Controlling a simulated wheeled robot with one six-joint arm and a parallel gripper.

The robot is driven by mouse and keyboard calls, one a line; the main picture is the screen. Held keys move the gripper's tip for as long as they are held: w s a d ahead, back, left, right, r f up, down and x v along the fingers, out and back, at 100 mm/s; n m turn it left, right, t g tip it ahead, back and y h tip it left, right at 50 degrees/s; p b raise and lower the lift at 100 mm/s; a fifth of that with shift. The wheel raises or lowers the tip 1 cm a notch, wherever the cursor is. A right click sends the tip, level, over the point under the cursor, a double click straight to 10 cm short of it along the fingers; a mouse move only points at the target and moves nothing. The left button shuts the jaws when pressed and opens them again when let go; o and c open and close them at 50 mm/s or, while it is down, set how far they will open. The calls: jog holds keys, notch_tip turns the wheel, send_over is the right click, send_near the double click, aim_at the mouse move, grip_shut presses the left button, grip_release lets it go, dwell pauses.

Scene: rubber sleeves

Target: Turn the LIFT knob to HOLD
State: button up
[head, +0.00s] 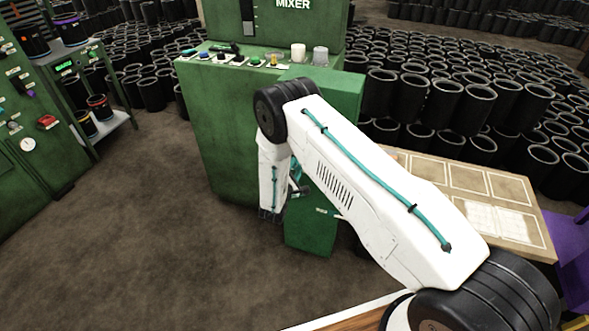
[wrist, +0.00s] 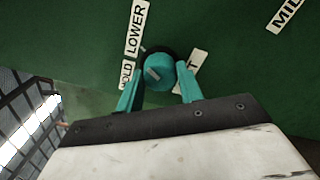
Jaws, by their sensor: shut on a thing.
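The teal LIFT knob (wrist: 158,72) sits on a dark round base on a green panel in the wrist view. A short grey mark on its face slants to the upper left; which label it points at I cannot tell. The HOLD label (wrist: 126,75) is left of the knob, the LOWER label (wrist: 137,28) is above left, and a label ending in T (wrist: 190,73), partly hidden, is at its right. My gripper (wrist: 159,86) is shut on the knob, a teal finger on each side. In the head view my gripper (head: 269,214) is low beside the green box; the knob cannot be made out.
A wooden table (head: 532,232) is at the right. Black sleeves (head: 400,105) are stacked behind. Floor at the left is clear.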

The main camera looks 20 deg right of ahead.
jog(key=n, duration=1.1)
dwell(0.3)
jog(key=shift+n, duration=0.4)
jog(key=o, duration=1)
